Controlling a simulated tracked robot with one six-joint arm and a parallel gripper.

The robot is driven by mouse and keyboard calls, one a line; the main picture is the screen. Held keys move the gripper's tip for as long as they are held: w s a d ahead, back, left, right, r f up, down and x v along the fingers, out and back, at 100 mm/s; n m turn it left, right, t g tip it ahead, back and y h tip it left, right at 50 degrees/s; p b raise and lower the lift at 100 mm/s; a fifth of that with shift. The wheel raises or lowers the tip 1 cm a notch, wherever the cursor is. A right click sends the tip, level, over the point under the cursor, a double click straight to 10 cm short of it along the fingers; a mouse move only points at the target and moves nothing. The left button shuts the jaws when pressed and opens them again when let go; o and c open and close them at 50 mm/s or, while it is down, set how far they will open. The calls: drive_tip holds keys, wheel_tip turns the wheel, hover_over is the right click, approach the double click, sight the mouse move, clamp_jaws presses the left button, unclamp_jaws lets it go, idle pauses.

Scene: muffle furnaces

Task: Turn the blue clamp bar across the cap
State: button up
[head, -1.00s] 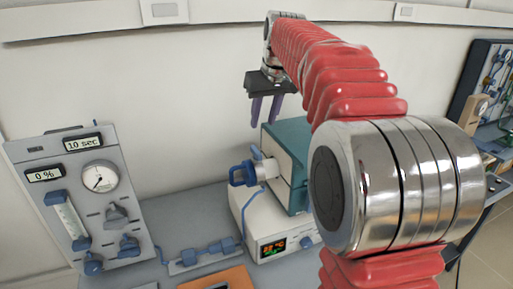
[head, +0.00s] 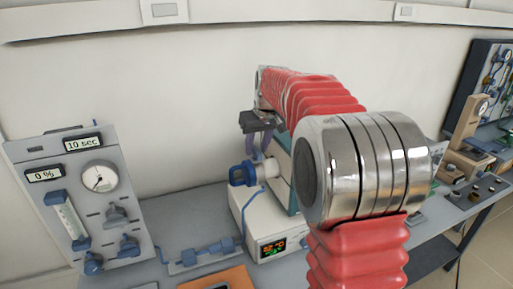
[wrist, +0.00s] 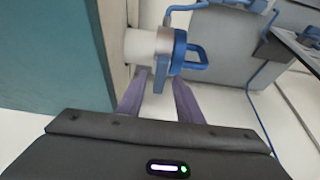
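The blue clamp bar (wrist: 160,74) hangs down from the cap (wrist: 180,50), which has a blue loop handle, at the end of a white tube (wrist: 141,45). In the head view the blue cap end (head: 242,174) sticks out to the left of the teal furnace. My gripper (wrist: 160,80) is open, with its purple fingertips on either side of the bar's lower end. Whether they touch it I cannot tell. In the head view my gripper (head: 259,146) is just above the tube, its fingers partly hidden.
The teal furnace (wrist: 55,55) stands close on the left in the wrist view. Its white base (head: 265,222) carries a lit display. A grey gauge panel (head: 85,200) stands at left, with blue valves (head: 210,253) on the bench. A blue hose runs down from the cap.

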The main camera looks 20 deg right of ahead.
drive_tip(key=shift+w+f, duration=0.1)
drive_tip(key=shift+f, duration=0.2)
drive_tip(key=shift+c, duration=0.5)
clamp_jaws()
